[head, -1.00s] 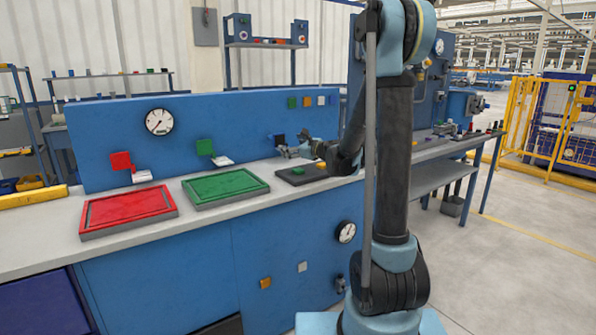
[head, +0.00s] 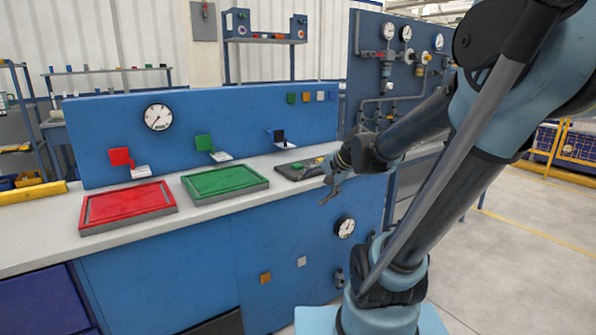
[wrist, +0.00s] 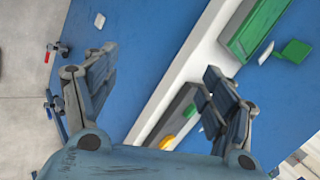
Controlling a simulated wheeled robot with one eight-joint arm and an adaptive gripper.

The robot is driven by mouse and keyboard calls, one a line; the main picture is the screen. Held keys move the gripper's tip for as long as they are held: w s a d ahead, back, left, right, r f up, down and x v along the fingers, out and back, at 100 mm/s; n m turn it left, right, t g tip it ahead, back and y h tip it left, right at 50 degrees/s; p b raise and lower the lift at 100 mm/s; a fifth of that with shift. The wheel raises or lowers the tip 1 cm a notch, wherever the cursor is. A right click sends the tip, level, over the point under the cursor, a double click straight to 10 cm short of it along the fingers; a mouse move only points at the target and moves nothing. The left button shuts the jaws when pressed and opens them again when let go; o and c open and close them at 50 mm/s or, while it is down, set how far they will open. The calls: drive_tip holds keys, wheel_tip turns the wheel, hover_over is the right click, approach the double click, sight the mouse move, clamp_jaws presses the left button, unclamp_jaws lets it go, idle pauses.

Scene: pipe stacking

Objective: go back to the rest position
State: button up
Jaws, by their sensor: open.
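My gripper (head: 333,190) is open and empty in front of the workbench edge, just right of and below the dark tray (head: 283,171) in the head view. In the wrist view my gripper (wrist: 162,68) has its two fingers wide apart with nothing between them. The dark tray also shows there (wrist: 176,118), partly hidden behind the right finger. A green piece (head: 298,166) and a yellow piece (head: 319,160) rest on the dark tray. My arm reaches in from the right, bent at the elbow.
A red tray (head: 128,206) and a green tray (head: 225,183) lie on the light worktop (head: 40,238). Small red, green and black squares stand behind the trays. A blue panel with gauges (head: 400,60) rises behind my arm. Open floor (head: 520,270) lies at the right.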

drive_tip(key=s+d+f+n+g+h, duration=0.2)
drive_tip(key=s+d, duration=0.4)
drive_tip(key=s, duration=0.3)
drive_tip(key=s+d+f+n+g+h, duration=0.1)
drive_tip(key=s+d+f+n+h, duration=0.3)
drive_tip(key=s+d+f, duration=0.3)
drive_tip(key=s+n, duration=0.1)
drive_tip(key=s, duration=0.2)
drive_tip(key=shift+f+g, duration=0.25)
drive_tip(key=shift+g, duration=0.15)
drive_tip(key=shift+w+f, duration=0.2)
drive_tip(key=shift+w, duration=0.3)
idle(0.8)
